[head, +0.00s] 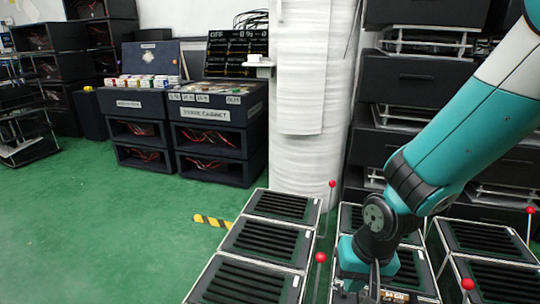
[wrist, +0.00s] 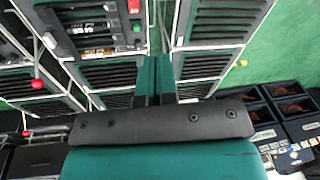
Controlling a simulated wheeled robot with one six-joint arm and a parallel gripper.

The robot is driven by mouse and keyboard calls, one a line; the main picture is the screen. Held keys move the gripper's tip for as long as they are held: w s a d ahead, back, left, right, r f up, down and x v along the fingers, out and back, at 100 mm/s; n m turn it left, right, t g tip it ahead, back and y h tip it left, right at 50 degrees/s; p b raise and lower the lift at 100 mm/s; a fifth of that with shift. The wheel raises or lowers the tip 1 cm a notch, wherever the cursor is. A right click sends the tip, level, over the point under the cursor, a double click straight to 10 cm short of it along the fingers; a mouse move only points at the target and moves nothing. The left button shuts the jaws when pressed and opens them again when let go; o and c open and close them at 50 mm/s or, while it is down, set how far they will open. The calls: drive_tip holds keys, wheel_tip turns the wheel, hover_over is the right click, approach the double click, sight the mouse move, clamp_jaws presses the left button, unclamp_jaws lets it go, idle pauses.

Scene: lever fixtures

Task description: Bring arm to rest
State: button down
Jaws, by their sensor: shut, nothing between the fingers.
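My arm reaches in from the upper right of the head view and bends down over the slatted black fixtures. My gripper (head: 372,286) is low at the bottom edge there, partly cut off, close to the middle fixture. In the wrist view my gripper (wrist: 160,66) shows as two teal fingers side by side, shut with nothing held. Red-knobbed levers stand around it: one at the near left (head: 320,257), one farther back (head: 332,183), one at the near right (head: 467,284) and one at the far right (head: 530,210). I see no contact with them.
Slatted fixtures (head: 256,238) stand left and right of my gripper. A white wrapped column (head: 300,100), dark shelves (head: 415,80) and cabinets (head: 220,125) stand behind. Green floor (head: 100,230) is clear at left.

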drive_tip(key=s+a+r+n+g+y+p, duration=0.15)
drive_tip(key=s+r+n, duration=0.25)
drive_tip(key=s+r, duration=0.5)
drive_tip(key=s+r+n+y+p, duration=0.15)
drive_tip(key=s+r+n, duration=0.35)
drive_tip(key=r, duration=0.8)
wheel_tip(320, 180, up, 37)
drive_tip(key=p, duration=3.8)
drive_tip(key=shift+s+m, duration=0.2)
drive_tip(key=shift+m, duration=0.2)
drive_tip(key=shift+a, duration=0.1)
